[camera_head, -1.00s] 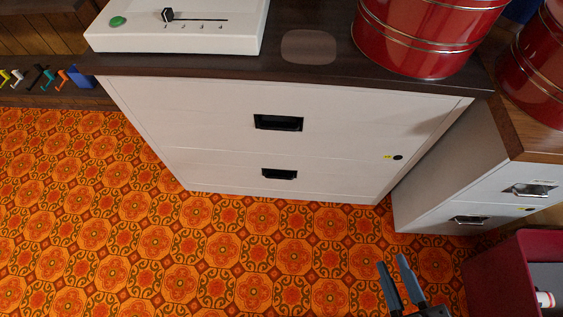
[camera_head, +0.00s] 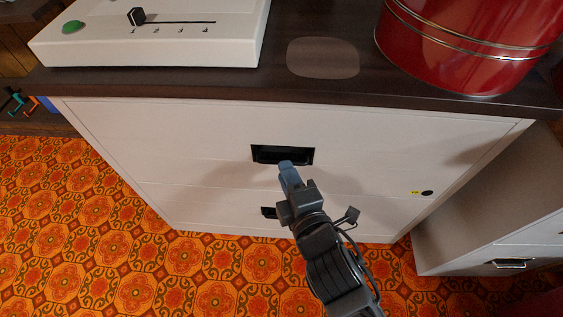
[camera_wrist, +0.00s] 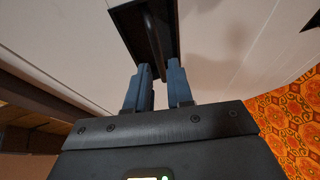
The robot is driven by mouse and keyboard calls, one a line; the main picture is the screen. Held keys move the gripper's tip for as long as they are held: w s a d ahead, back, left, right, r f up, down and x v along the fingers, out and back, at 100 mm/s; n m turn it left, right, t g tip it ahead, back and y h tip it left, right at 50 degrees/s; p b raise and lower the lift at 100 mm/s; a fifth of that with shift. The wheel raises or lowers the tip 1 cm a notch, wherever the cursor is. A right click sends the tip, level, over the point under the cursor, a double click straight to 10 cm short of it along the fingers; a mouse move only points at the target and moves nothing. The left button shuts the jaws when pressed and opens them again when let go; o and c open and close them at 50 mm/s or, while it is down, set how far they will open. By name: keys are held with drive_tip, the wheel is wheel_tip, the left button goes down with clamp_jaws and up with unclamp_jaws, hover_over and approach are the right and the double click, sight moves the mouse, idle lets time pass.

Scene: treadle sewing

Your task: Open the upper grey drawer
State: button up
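The upper grey drawer (camera_head: 200,134) is the top front of a pale grey cabinet and looks closed. Its dark recessed handle (camera_head: 282,155) sits near the middle; the wrist view shows the recess (camera_wrist: 124,22) with a bar (camera_wrist: 153,40) across it. My gripper (camera_head: 287,167) is at the lower edge of this recess. In the wrist view my gripper (camera_wrist: 162,72) has its two blue-grey fingers apart, with the near end of the bar lined up with the gap. I cannot tell whether they touch the bar. My gripper partly hides the lower drawer's handle (camera_head: 268,212).
On the dark cabinet top (camera_head: 250,88) stand a white slider box (camera_head: 150,45) and a red tin (camera_head: 465,45). A yellow mark and a black lock (camera_head: 427,193) are at the front's right. Another grey cabinet (camera_head: 480,215) stands to the right. Orange patterned floor (camera_head: 90,220) is clear at left.

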drive_tip(key=shift+b+x, duration=0.35)
drive_tip(key=shift+x, duration=1.95)
clamp_jaws()
